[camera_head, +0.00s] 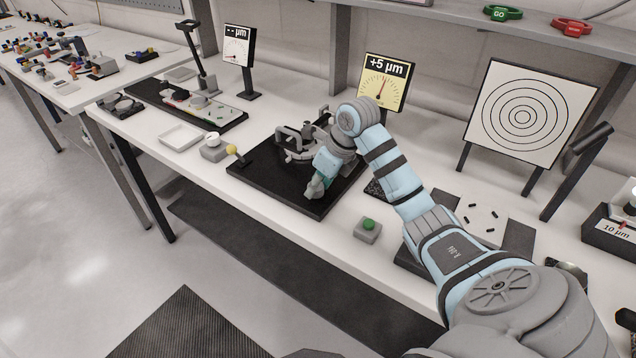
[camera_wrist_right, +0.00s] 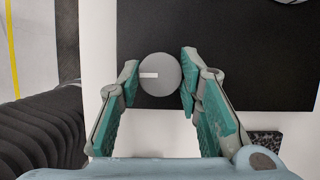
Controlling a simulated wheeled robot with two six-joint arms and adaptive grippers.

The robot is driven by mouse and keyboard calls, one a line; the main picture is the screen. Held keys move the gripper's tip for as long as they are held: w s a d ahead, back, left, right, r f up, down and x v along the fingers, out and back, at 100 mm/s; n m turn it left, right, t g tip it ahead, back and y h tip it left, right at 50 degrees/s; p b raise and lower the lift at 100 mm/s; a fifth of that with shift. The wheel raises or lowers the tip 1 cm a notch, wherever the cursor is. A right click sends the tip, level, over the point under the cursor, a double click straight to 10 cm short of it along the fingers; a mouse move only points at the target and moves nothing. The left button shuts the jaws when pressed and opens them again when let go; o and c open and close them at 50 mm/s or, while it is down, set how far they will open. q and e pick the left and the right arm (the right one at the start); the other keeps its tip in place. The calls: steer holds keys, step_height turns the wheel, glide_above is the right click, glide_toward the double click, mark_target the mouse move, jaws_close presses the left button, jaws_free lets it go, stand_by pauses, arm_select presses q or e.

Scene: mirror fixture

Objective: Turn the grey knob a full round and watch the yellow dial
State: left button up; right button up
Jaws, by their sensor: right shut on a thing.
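The grey knob (camera_wrist_right: 166,70) is round with a white mark that points left in the right wrist view. My right gripper (camera_wrist_right: 160,82) is shut on it, one finger on each side. In the head view my right gripper (camera_head: 316,188) is low at the front edge of the black base plate (camera_head: 264,176); I cannot make out the knob there. The yellow dial (camera_head: 385,84) stands behind the plate and reads +5 µm, its needle near upright. My left gripper is not in view.
A grey mirror fixture (camera_head: 294,140) stands on the plate behind my gripper. A white dial (camera_head: 237,47) and a ring target (camera_head: 522,115) stand further back.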

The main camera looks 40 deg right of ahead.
steer(key=n+y, duration=0.1)
steer(key=n, duration=0.3)
steer(key=shift+d+g, duration=0.15)
steer(key=shift+g, duration=0.15)
steer(key=n+g+y, duration=0.1)
steer(key=n, duration=0.2)
steer(key=shift+w+n, duration=0.15)
steer(key=shift+n, duration=0.15)
steer(key=n+g+y, duration=0.1)
steer(key=n, duration=0.2)
steer(key=shift+b, duration=0.35)
steer(key=shift+w+n+g, duration=0.15)
steer(key=shift+n+g, duration=0.65)
steer(key=shift+n, duration=1)
steer(key=o, duration=1.1)
steer(key=shift+o, duration=0.2)
